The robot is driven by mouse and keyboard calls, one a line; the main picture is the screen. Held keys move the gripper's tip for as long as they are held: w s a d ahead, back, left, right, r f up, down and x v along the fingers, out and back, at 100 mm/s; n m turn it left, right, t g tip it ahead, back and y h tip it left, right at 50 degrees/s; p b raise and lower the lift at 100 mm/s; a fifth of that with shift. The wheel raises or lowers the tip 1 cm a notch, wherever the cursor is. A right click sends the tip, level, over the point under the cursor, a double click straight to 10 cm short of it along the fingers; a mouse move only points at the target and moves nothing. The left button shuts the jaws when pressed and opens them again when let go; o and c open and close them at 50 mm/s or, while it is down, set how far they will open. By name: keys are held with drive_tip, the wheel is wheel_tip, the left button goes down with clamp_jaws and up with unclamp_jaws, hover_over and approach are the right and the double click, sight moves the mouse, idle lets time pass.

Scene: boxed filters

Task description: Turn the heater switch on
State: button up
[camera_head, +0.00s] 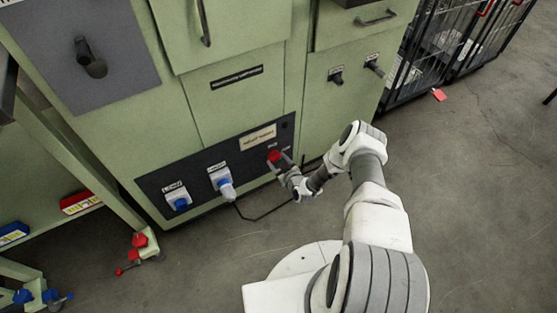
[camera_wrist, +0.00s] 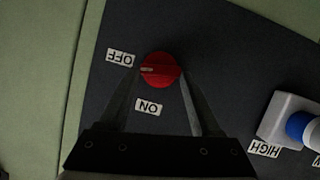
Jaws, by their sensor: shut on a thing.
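The heater switch is a red round knob (camera_head: 274,156) on the dark lower panel (camera_head: 150,184) of the green cabinet. In the wrist view the red knob (camera_wrist: 161,70) has a white mark on its left side, towards the OFF label (camera_wrist: 120,57). The ON label (camera_wrist: 149,107) lies just below the knob, upside down in the picture. My gripper (camera_head: 281,164) reaches the knob from the front. In the wrist view its two fingers (camera_wrist: 160,82) lie on either side of the knob, shut on it.
A blue-and-white plug (camera_head: 223,184) with a dark cable and another blue-and-white fitting (camera_head: 178,199) sit left of the knob. Two black knobs (camera_head: 336,77) are higher on the cabinet. A black wire cage (camera_head: 450,45) stands at right. The floor at right is mostly clear.

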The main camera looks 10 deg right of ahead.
drive_tip(key=shift+a+n+t+h, duration=0.35)
drive_tip(key=shift+n+h, duration=0.15)
drive_tip(key=shift+n, duration=0.5)
drive_tip(key=n, duration=0.1)
drive_tip(key=n+t+h, duration=0.1)
drive_tip(key=shift+s+a+f+n, duration=0.1)
drive_tip(key=shift+a+f+n, duration=0.1)
drive_tip(key=shift+f+n, duration=0.1)
drive_tip(key=shift+a+f+n+t+h+b, duration=0.1)
drive_tip(key=shift+n+t+h+b, duration=0.4)
drive_tip(key=shift+n+h, duration=0.5)
drive_tip(key=shift+f+n+t, duration=0.1)
drive_tip(key=shift+n+t, duration=0.35)
drive_tip(key=shift+n, duration=0.85)
drive_tip(key=o, duration=1.4)
drive_tip(key=shift+s, duration=0.15)
